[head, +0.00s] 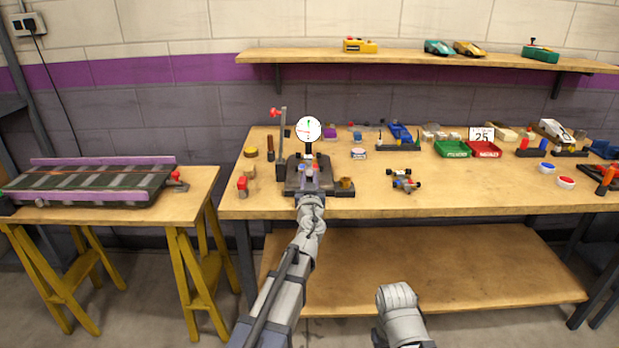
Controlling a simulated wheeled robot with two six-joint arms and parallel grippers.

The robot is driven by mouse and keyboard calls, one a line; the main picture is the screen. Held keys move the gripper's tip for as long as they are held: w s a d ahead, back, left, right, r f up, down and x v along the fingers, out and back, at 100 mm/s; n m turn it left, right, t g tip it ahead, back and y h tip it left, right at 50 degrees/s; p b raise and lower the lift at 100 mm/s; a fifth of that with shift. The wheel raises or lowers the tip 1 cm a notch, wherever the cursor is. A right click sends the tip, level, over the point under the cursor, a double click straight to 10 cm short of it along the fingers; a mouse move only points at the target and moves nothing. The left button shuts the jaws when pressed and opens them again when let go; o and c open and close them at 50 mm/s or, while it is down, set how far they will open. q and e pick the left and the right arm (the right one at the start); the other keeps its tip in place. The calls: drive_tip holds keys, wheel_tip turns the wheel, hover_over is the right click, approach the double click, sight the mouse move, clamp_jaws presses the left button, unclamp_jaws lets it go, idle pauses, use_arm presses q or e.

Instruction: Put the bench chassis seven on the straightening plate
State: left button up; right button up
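A small wheeled chassis (405,180) with black wheels and coloured parts sits on the workbench, right of the dark plate. I cannot read a number on it. A dark, low plate (291,187), which looks like the straightening plate, lies at the left of the bench below a round white dial gauge. My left gripper (309,176) is over this plate, with small purple and blue-grey shapes at its tip. The arm hides part of the plate, and I cannot tell whether the fingers hold anything. My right arm shows low in front of the bench; its fingers do not show.
A red clamp-topped post (282,140) stands just left of the gauge (308,129). A brass-coloured piece (346,184) is at the plate's right. Green (452,149) and red (484,149) trays stand farther right. The bench's front middle is clear right of the chassis.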

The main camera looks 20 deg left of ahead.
use_arm(q)
drive_tip(key=shift+o, duration=1)
drive_tip(key=shift+s+d+f, duration=0.2)
drive_tip(key=shift+s+f, duration=0.1)
drive_tip(key=shift+s, duration=0.15)
drive_tip(key=shift+w+a+r+p, duration=0.1)
drive_tip(key=shift+r+p, duration=0.3)
drive_tip(key=shift+p, duration=0.25)
drive_tip(key=r+v, duration=0.1)
drive_tip(key=v, duration=1)
drive_tip(key=shift+f+b, duration=0.35)
drive_tip(key=shift+f, duration=0.1)
